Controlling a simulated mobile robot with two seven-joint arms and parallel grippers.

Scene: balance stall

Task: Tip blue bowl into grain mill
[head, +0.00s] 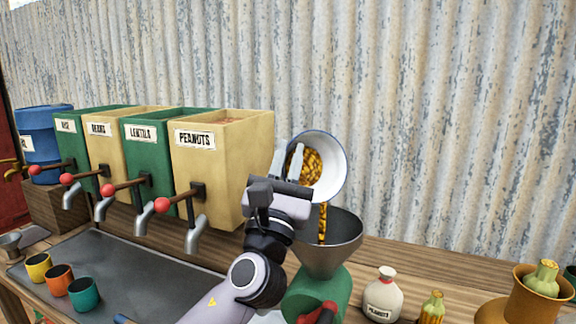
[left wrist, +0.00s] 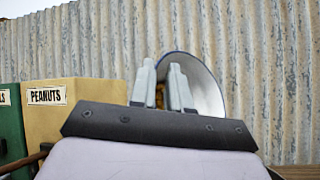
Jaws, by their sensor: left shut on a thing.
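My left gripper (head: 296,165) is shut on the rim of the blue bowl (head: 332,161), which is white inside with a blue rim. The bowl is tilted on its side above the grain mill's funnel, and yellow-brown grain (head: 313,172) shows inside it. A thin stream of grain (head: 323,222) falls from the bowl into the funnel. The grain mill has a grey metal funnel (head: 343,239) and a green body (head: 322,292). In the left wrist view the fingers (left wrist: 166,88) pinch the bowl (left wrist: 205,88). My right gripper is not in view.
Dispensers, with a peanuts one (head: 222,165) nearest, stand left of my arm. Yellow, orange and teal cups (head: 84,294) stand on a dark tray (head: 150,262). A corrugated wall (head: 430,110) closes the back.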

